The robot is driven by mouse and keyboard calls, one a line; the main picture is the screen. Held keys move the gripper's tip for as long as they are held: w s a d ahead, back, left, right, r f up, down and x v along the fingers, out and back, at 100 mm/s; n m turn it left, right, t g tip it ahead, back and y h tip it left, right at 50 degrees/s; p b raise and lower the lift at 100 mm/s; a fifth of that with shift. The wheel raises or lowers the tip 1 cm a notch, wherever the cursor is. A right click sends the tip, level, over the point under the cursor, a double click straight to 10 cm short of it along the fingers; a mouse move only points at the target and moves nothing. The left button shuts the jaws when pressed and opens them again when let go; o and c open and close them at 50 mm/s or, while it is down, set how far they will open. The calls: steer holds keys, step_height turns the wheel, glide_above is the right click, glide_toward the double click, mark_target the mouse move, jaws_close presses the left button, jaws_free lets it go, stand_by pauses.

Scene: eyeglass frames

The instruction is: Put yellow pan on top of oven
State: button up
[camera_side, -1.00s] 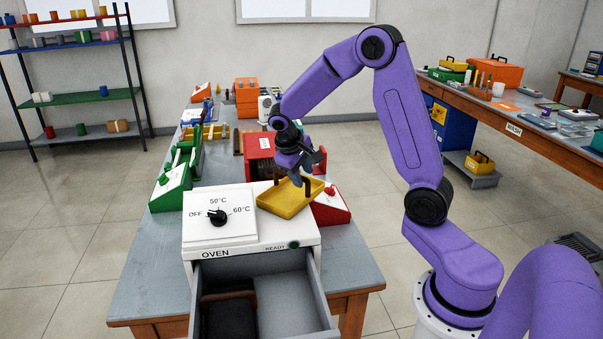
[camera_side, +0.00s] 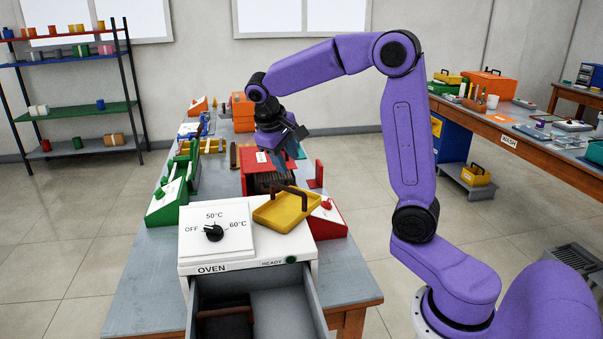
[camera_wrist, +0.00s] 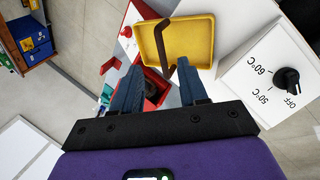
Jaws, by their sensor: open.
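The yellow pan (camera_side: 283,210) rests on the white top of the oven (camera_side: 215,262), at its right rear part, beside the temperature dial. Its brown handle arches over it. The pan also shows in the wrist view (camera_wrist: 192,40), ahead of the fingers. My gripper (camera_side: 290,160) is above and behind the pan, apart from it, over the red box. In the wrist view my gripper (camera_wrist: 160,85) has its two blue fingers spread with nothing between them. The oven's front drawer (camera_side: 262,310) is pulled open.
A red box (camera_side: 256,160) stands behind the oven. A red-and-white device (camera_side: 327,222) is to its right and a green-and-white one (camera_side: 167,200) to its left. A brown-handled dark item (camera_side: 225,318) lies in the drawer. The table's front left (camera_side: 145,290) is clear.

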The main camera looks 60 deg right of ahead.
steer(key=s+a+f+n+t+y, duration=0.1)
steer(key=s+a+f+n+y, duration=0.2)
steer(key=s+a+n, duration=0.6)
steer(key=s+a+f+n+y, duration=0.1)
steer(key=s+a+f+n, duration=0.1)
steer(key=s, duration=0.7)
steer(key=s+a+f+n+y, duration=0.1)
steer(key=s+a, duration=0.3)
steer(key=s, duration=0.6)
steer(key=shift+s+a+f+n+g, duration=0.2)
steer(key=shift+f+n+g, duration=0.2)
steer(key=shift+f, duration=0.2)
steer(key=shift+a, duration=0.1)
